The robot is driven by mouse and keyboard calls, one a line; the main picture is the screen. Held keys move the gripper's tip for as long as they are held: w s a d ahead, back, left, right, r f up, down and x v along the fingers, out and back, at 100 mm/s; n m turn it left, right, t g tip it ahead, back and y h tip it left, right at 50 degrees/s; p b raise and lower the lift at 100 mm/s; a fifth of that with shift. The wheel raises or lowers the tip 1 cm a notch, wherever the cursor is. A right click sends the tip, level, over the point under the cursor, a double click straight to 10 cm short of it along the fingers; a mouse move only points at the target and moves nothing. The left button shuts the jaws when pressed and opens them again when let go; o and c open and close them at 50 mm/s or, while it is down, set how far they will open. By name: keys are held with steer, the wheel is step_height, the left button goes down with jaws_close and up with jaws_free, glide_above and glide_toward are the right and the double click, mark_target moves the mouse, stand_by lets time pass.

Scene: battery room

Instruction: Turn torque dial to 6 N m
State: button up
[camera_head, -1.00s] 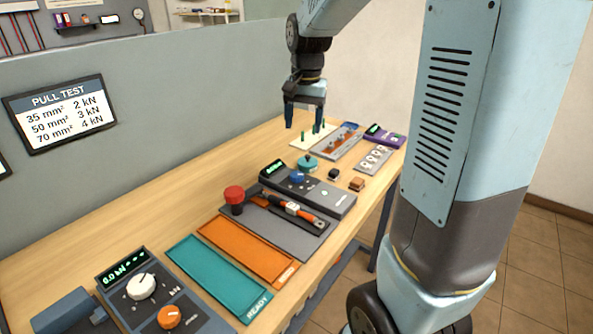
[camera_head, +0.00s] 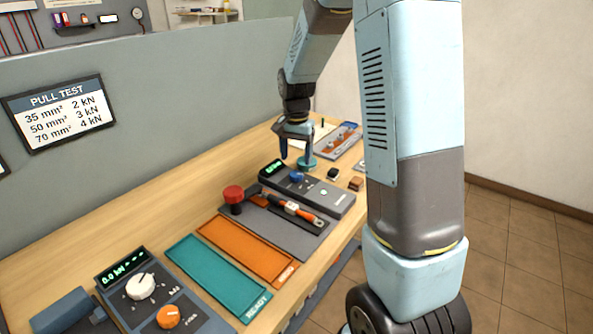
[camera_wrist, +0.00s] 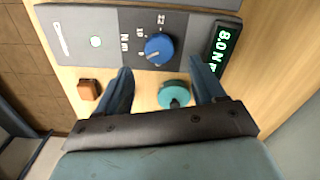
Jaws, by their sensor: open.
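The torque device (camera_head: 330,196) is a grey box on the table with a blue dial (camera_head: 297,177) and a green display (camera_head: 272,168). In the wrist view the blue dial (camera_wrist: 159,48) shows near the middle top, with marks around it, and the display (camera_wrist: 225,48) reads about 8.0 N m. My gripper (camera_head: 295,155) is open and empty, pointing down just behind the device. In the wrist view its two fingers (camera_wrist: 163,84) are spread, with the dial beyond their tips and not between them.
A teal round piece (camera_wrist: 174,95) lies between my fingers in the wrist view, close behind the device. A brown block (camera_wrist: 89,89) is near the left finger.

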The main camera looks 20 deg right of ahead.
mark_target(295, 172)
steer(key=shift+f, duration=2.95)
steer(key=shift+c, duration=0.4)
steer(key=c, duration=1)
steer(key=shift+r+n, duration=0.1)
steer(key=shift+n, duration=0.3)
steer(key=n, duration=0.5)
steer(key=shift+w+n, duration=0.1)
steer(key=shift+n, duration=0.2)
steer(key=n, duration=0.5)
steer(key=shift+a, duration=0.1)
steer(key=shift+n, duration=0.4)
